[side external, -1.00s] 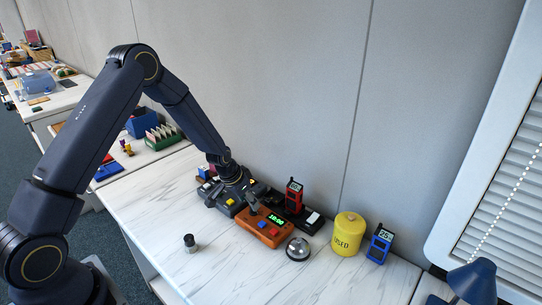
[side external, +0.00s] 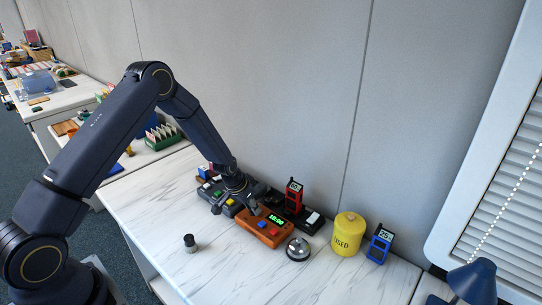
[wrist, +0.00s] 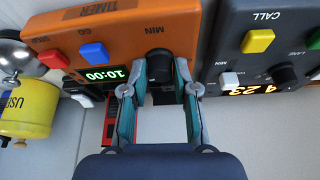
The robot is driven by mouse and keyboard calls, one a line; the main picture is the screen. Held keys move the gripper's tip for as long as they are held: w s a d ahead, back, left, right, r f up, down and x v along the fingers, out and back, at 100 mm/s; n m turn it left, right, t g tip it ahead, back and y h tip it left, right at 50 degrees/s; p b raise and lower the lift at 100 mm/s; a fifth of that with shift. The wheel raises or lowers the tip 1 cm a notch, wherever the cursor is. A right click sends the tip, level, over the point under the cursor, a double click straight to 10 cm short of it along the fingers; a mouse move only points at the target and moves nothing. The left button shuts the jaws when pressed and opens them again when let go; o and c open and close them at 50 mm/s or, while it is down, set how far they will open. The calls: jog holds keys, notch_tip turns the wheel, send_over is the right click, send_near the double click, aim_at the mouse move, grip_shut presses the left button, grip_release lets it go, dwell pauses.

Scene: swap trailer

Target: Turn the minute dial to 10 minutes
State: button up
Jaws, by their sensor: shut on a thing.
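The orange timer box (side external: 262,228) stands on the white table, beside the dark panel. In the wrist view it appears upside down, its orange face (wrist: 110,38) marked TIMER and MIN. The black minute dial (wrist: 159,66) sits below the MIN label in that view. My gripper (wrist: 160,82) is shut on the dial, a finger on either side. In the side view my gripper (side external: 253,208) is over the timer's left end and hides the dial. The timer also has a red button (wrist: 52,59) and a blue button (wrist: 94,53).
The dark call panel (side external: 216,191) is close on the left. A silver bell (side external: 298,249), yellow canister (side external: 348,234), blue handset (side external: 379,245) and red handset (side external: 293,196) stand nearby. A small dark-topped jar (side external: 190,243) is in front. The table's front is mostly clear.

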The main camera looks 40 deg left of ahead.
grip_shut()
jog(key=shift+n, duration=0.5)
jog(key=o, duration=0.8)
grip_release()
jog(key=v, duration=1.2)
jog(key=shift+d+r, duration=0.1)
jog(key=shift+d, duration=0.1)
